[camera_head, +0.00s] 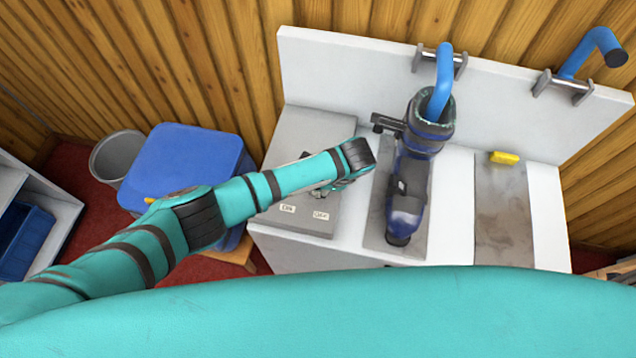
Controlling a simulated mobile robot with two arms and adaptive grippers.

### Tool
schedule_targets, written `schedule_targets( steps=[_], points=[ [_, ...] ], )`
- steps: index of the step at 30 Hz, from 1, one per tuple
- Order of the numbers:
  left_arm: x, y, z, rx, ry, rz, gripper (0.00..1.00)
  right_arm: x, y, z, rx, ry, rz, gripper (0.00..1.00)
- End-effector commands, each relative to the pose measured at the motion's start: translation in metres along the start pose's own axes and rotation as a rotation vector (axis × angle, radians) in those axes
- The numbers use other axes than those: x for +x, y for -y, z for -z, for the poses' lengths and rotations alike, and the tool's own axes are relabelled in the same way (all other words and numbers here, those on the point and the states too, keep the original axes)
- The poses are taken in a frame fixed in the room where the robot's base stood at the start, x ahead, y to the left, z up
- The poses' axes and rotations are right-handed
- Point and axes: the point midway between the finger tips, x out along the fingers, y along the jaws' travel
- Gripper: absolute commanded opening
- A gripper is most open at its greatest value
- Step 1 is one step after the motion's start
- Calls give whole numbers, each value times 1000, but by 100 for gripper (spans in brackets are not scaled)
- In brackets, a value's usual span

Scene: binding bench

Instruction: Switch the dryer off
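A grey box with a sloped top (305,130) sits on the left of the white bench, with two small white labels near its front edge. The right label (320,215) appears to read OFF; the left one (288,208) is hard to read. My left gripper (328,188) is over the front half of this box, mostly hidden under my wrist. I cannot tell if its fingers are open or touch a switch. A dark blue machine (408,190), possibly the dryer, stands to the right of the box, with a blue hose (442,80) at its top. My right gripper is not in view.
A white back panel (340,70) rises behind the bench. A second blue hose (590,50) is at the upper right. A yellow block (504,157) lies on a grey plate (503,215). A blue bin (185,160) and a grey bucket (115,157) stand left.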

Motion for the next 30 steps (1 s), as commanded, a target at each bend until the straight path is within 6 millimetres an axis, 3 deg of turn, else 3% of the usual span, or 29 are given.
schedule_targets(
  steps=[6, 7, 13, 23, 30],
  points=[
    [-4, 5, 0, -1, -2, 11, 0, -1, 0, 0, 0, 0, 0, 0],
    [-4, 5, 0, -1, -2, 11, 23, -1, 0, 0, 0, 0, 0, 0],
    [-3, 3, 0, 0, -2, 7, 49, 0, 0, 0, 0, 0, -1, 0],
    [-4, 1, 0, 0, -2, 3, 49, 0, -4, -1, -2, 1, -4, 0],
    [-43, 2, 1, 2, -6, 5, 49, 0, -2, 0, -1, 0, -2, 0]
  ],
)
